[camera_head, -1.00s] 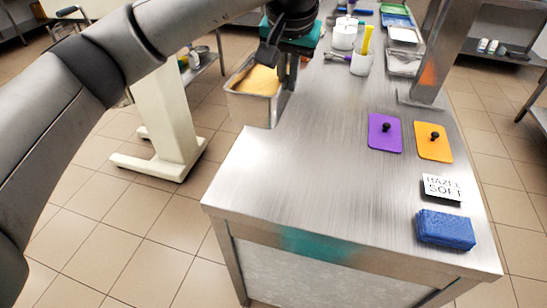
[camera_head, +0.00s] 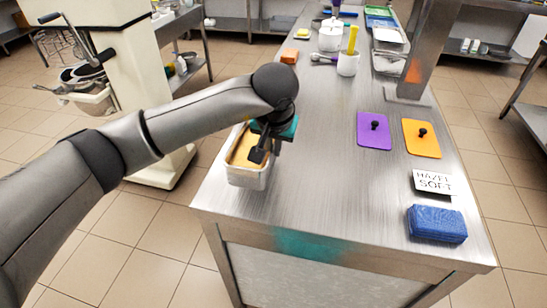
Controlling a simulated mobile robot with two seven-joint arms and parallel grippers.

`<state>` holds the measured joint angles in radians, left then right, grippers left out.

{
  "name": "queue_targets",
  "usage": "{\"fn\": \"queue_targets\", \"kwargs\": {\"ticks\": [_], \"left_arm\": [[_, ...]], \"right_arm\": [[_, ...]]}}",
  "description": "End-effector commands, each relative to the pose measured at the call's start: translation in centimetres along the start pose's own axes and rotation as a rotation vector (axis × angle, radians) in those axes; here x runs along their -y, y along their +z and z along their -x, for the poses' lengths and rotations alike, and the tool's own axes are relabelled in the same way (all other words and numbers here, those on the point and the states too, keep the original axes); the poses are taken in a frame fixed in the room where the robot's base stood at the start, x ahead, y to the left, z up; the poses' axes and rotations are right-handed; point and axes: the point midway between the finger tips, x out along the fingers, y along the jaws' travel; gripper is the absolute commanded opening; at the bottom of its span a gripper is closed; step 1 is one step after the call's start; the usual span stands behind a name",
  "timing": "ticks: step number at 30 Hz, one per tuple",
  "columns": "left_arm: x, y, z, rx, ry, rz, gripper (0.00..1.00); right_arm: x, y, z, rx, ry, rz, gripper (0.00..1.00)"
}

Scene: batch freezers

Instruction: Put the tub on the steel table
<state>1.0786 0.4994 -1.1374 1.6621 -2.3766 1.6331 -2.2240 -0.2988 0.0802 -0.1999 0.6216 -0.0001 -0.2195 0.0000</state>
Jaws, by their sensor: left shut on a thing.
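The tub (camera_head: 247,177) is a rectangular metal pan with tan-yellow contents, upright near the front left of the steel table (camera_head: 320,185). The gripper hides part of the rim and contents. My right gripper is not in view.
White containers (camera_head: 348,63) stand farther back. The table's middle front is clear.

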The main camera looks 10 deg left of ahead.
Motion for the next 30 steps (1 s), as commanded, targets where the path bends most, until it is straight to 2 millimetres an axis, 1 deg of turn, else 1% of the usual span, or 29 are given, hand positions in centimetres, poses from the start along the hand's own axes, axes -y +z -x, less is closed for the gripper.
{"fn": "queue_targets", "kwargs": {"ticks": [3,6,13,17,18,24,25,30], "left_arm": [[-0.2,0.7,-1.7,0.001,0.000,0.000,0.00],[-0.4,1.1,-2.7,-0.001,0.000,0.000,0.00],[-0.3,1.1,-2.8,-0.004,0.000,0.000,0.00],[-0.4,1.2,-3.1,-0.004,-0.001,-0.001,0.00],[-0.4,1.3,-3.1,0.001,-0.001,-0.001,0.13],[-0.3,1.3,-3.1,0.001,-0.001,-0.001,0.36],[-0.3,1.3,-3.1,0.001,-0.001,-0.001,0.39],[-0.3,1.3,-3.1,0.001,-0.001,0.000,0.39]], "right_arm": [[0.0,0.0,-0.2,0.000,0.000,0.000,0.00],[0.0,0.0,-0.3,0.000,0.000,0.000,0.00],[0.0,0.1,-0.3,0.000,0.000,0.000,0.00],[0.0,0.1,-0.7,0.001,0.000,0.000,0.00],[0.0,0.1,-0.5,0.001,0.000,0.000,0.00],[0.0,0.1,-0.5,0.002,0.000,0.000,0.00],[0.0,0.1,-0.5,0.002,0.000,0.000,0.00],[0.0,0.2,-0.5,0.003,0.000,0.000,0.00]]}}
